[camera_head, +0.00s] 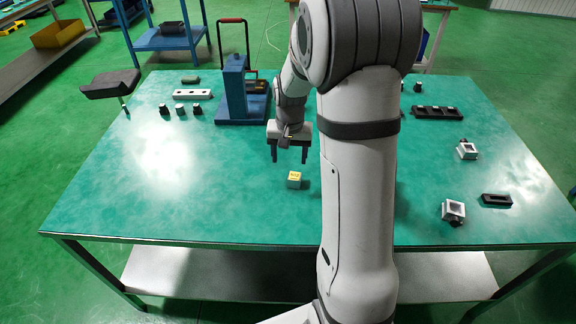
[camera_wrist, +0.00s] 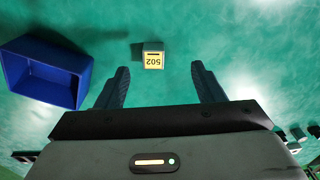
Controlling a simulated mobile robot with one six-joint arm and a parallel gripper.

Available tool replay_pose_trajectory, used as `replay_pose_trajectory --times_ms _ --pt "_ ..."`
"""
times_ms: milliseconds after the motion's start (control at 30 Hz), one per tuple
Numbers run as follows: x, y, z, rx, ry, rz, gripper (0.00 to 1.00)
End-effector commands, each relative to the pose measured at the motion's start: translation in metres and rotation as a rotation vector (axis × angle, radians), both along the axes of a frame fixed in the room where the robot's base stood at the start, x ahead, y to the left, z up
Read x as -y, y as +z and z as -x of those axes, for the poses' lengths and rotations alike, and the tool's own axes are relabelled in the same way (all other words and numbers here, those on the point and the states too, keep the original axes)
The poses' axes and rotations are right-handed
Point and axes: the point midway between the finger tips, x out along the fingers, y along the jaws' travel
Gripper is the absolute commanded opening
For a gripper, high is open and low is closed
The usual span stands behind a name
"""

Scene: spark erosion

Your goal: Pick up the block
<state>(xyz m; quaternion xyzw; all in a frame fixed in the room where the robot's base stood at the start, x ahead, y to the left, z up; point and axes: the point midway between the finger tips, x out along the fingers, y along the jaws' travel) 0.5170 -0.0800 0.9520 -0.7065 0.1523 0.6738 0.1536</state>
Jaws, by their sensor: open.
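The block (camera_head: 294,180) is a small pale cube with a yellow top, sitting on the green table toward its front middle. In the wrist view the block (camera_wrist: 153,56) shows a yellow label reading 502, upside down, and lies beyond the fingertips, roughly between their lines. My gripper (camera_head: 289,158) is open and empty, with its fingers pointing down above the table and a little behind the block. In the wrist view my gripper (camera_wrist: 159,72) shows both dark fingers spread apart. Nothing touches the block.
A blue stand (camera_head: 236,90) is at the back of the table; a blue open box (camera_wrist: 45,72) shows in the wrist view. Several small parts and a white bar (camera_head: 192,94) lie back left. A black holder (camera_head: 437,112) and metal pieces (camera_head: 453,210) lie right. The front left is clear.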

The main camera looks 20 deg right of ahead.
Motion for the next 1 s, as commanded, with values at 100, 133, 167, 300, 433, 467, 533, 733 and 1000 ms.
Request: replay_pose_trajectory --times_ms 100,133,167,300,433,467,533,733,1000 --pt "0.015 -0.025 -0.019 -0.026 -0.056 -0.006 0.62" --pt "0.018 -0.030 -0.023 -0.030 -0.066 -0.007 0.62" --pt "0.020 -0.035 -0.026 -0.033 -0.076 -0.008 0.62" --pt "0.028 -0.050 -0.035 -0.043 -0.108 -0.010 0.62" --pt "0.031 -0.062 -0.037 -0.048 -0.118 -0.012 0.62" --pt "0.031 -0.065 -0.038 -0.048 -0.119 -0.012 0.62" --pt "0.031 -0.073 -0.037 -0.049 -0.119 -0.011 0.62" --pt "0.031 -0.095 -0.035 -0.049 -0.119 -0.011 0.62" --pt "0.032 -0.130 -0.033 -0.047 -0.119 -0.011 0.62"
